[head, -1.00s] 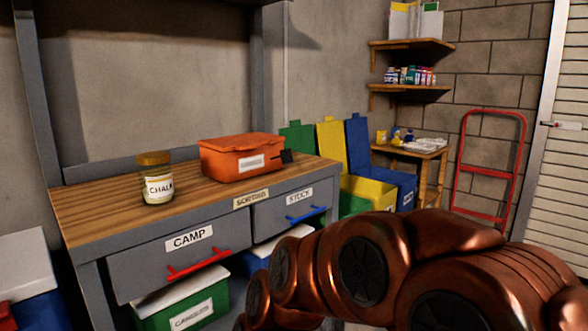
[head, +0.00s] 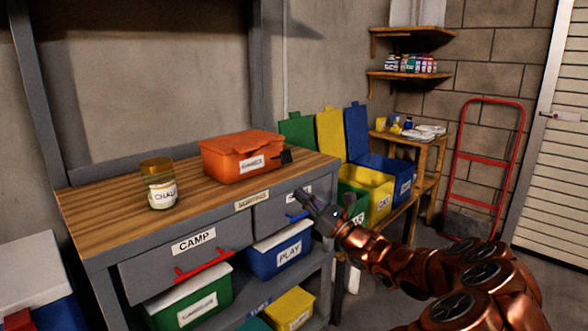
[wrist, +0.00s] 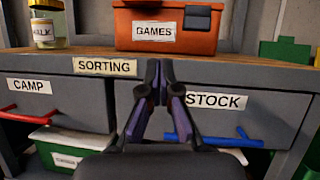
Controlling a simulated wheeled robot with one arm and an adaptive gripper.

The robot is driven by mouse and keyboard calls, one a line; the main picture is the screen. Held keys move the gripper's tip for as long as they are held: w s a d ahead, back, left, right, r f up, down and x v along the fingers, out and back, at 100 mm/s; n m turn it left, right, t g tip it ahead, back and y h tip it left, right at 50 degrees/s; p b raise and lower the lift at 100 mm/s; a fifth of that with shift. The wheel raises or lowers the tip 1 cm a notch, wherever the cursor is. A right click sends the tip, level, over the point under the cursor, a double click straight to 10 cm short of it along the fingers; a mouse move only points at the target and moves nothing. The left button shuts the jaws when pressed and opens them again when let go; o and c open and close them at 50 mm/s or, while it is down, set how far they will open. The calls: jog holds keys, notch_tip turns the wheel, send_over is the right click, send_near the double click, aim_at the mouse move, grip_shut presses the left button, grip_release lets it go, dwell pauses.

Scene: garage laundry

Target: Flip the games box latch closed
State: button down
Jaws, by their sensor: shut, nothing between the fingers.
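The orange games box (head: 236,164) sits on the wooden top of the workbench, its lid down. Its label reads GAMES in the wrist view (wrist: 155,48). The dark latch (head: 285,156) sticks outward at the box's right front in the head view; in the wrist view the latch (wrist: 200,19) shows as a dark flap at the front right. My gripper (head: 312,203) is in front of the drawer marked STOCK, below the bench top and apart from the box. In the wrist view my gripper (wrist: 158,84) has its fingertips together, with nothing between them.
A chalk jar (head: 160,184) stands left of the box on the bench top (head: 110,204). The drawers have a red handle (head: 205,265) and a blue handle (wrist: 236,139). Coloured bins (head: 375,180) and a red hand truck (head: 487,165) stand to the right.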

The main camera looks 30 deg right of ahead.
aim_at(281, 158)
jog(key=d+h, duration=0.1)
jog(key=d+m, duration=0.1)
jog(key=d, duration=0.1)
jog(key=d+m+t+h, duration=0.1)
jog(key=shift+s+d+f+h, duration=0.3)
jog(key=shift+d+f, duration=0.1)
jog(key=shift+w, duration=0.1)
jog(key=b+x, duration=0.1)
jog(key=x, duration=0.9)
jog(key=shift+a, duration=0.1)
jog(key=shift+r, duration=0.1)
jog(key=shift+r+g+p, duration=0.2)
jog(key=shift+g+p, duration=0.1)
jog(key=shift+p, duration=0.45)
jog(key=shift+r, duration=0.1)
